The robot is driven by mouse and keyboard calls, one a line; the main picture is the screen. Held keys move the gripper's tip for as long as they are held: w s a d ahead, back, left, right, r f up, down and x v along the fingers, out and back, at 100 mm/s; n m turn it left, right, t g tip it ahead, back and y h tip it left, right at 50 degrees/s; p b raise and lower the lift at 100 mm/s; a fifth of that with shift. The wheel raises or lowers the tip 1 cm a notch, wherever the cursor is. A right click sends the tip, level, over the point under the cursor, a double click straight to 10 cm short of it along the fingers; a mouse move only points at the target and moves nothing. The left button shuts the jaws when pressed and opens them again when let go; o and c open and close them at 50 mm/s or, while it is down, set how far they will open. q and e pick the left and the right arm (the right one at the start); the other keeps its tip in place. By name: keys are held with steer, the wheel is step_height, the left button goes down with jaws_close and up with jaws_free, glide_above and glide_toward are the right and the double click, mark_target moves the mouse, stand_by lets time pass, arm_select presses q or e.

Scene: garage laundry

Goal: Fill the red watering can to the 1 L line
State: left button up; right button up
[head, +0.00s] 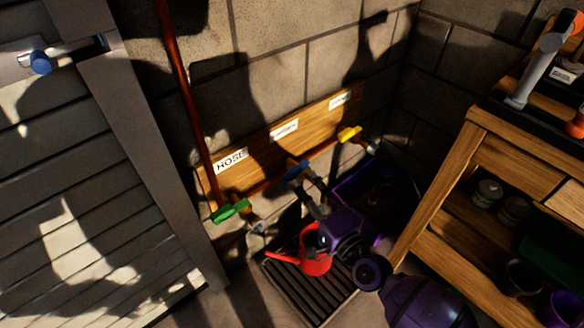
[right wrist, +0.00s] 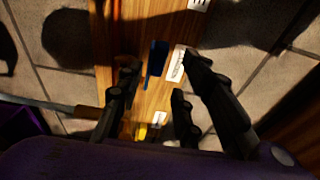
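The red watering can (head: 316,264) stands on a black slatted grate (head: 308,297) below the taps, its spout pointing left. My right gripper and arm cover part of it, and its inside and 1 L line cannot be made out. My right gripper (head: 312,188) is above the can, close to the blue tap handle (head: 296,170). In the right wrist view its fingers (right wrist: 162,66) are spread, with the blue handle (right wrist: 156,58) showing between their tips. I cannot tell whether they touch it. No water stream is visible. My left gripper is not in view.
A wooden board (head: 265,140) carries labels, one reading HOSE (head: 230,159). A green handle (head: 230,210) is left and a yellow handle (head: 349,134) right on the copper pipe. A purple tub (head: 350,187) stands behind my arm. A wooden bench (head: 437,190) stands right, a slatted door (head: 80,190) left.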

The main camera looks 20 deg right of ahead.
mark_target(294, 177)
steer(key=w, duration=0.2)
steer(key=w+a, duration=0.1)
steer(key=w, duration=0.4)
steer(key=shift+a, duration=0.25)
steer(key=shift+c, duration=0.6)
jaws_close()
steer(key=shift+r, duration=0.1)
